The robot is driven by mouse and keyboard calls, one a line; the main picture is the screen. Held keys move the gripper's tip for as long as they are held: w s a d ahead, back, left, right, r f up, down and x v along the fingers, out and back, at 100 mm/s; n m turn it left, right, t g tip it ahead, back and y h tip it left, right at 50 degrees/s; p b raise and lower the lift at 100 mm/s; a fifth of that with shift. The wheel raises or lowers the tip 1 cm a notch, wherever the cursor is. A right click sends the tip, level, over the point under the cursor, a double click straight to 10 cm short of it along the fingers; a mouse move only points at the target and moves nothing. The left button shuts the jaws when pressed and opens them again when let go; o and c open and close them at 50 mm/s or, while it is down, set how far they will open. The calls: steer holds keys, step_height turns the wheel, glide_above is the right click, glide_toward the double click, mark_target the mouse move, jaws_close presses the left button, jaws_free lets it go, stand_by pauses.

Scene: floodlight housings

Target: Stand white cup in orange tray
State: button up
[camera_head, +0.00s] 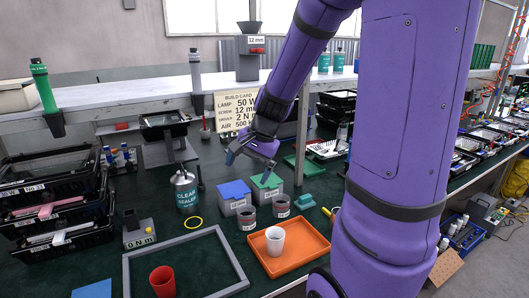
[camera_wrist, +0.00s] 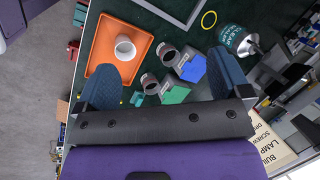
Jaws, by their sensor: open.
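The white cup (camera_head: 275,241) stands upright in the orange tray (camera_head: 303,262), toward the tray's upper left part in the head view. In the wrist view the cup (camera_wrist: 124,50) shows its round opening, inside the tray (camera_wrist: 100,72). My gripper (camera_head: 250,160) is open and empty. It is above the back of the bench, behind the blue and green boxes and well apart from the cup. In the wrist view its two blue fingers (camera_wrist: 165,78) are spread wide with nothing gripped between them.
A blue box (camera_head: 234,195), a green box (camera_head: 266,187) and two grey cans (camera_head: 247,217) stand behind the tray. A clear sealer can (camera_head: 186,192) is left of them. A red cup (camera_head: 162,282) stands inside a grey frame (camera_head: 222,250). Stacked black bins (camera_head: 55,215) fill the left.

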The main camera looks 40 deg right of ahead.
steer(key=s+a+r+n+t+h, duration=0.1)
steer(key=s+a+r+n, duration=0.3)
steer(key=s+r+n, duration=0.2)
steer(key=s+a+r+n+t+h, duration=0.1)
steer(key=s+a+r+n, duration=0.4)
steer(key=s, duration=0.5)
steer(key=shift+s+a+r+n+h, duration=0.3)
steer(key=shift+r+n+h, duration=0.1)
steer(key=shift+r+n, duration=0.4)
